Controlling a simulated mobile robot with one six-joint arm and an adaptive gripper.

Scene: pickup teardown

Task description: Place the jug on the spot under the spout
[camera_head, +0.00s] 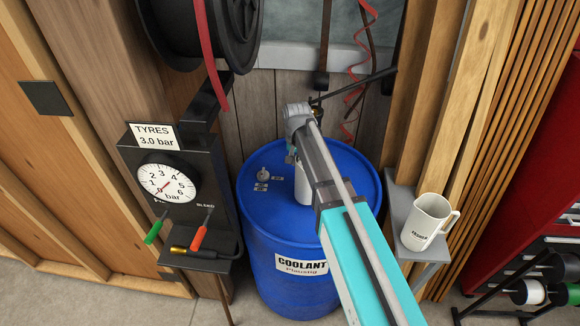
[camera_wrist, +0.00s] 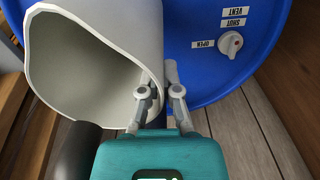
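The white jug (camera_head: 303,186) shows as a narrow pale strip over the blue drum top, mostly hidden behind my arm. In the wrist view its open mouth (camera_wrist: 90,75) fills the left side, with a shaped lip and an empty interior. My gripper (camera_wrist: 161,75) has its two fingers close together at the jug's right edge, seemingly pinching it; the exact grip is unclear. Whether the jug touches the drum is hidden.
The blue coolant drum (camera_head: 277,225) carries a vent knob (camera_wrist: 232,42) on top. A white mug (camera_head: 427,222) stands on a grey shelf (camera_head: 398,203) at right. A tyre gauge stand (camera_head: 180,145) and hose reel (camera_head: 205,30) are at left. Wooden walls flank the drum.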

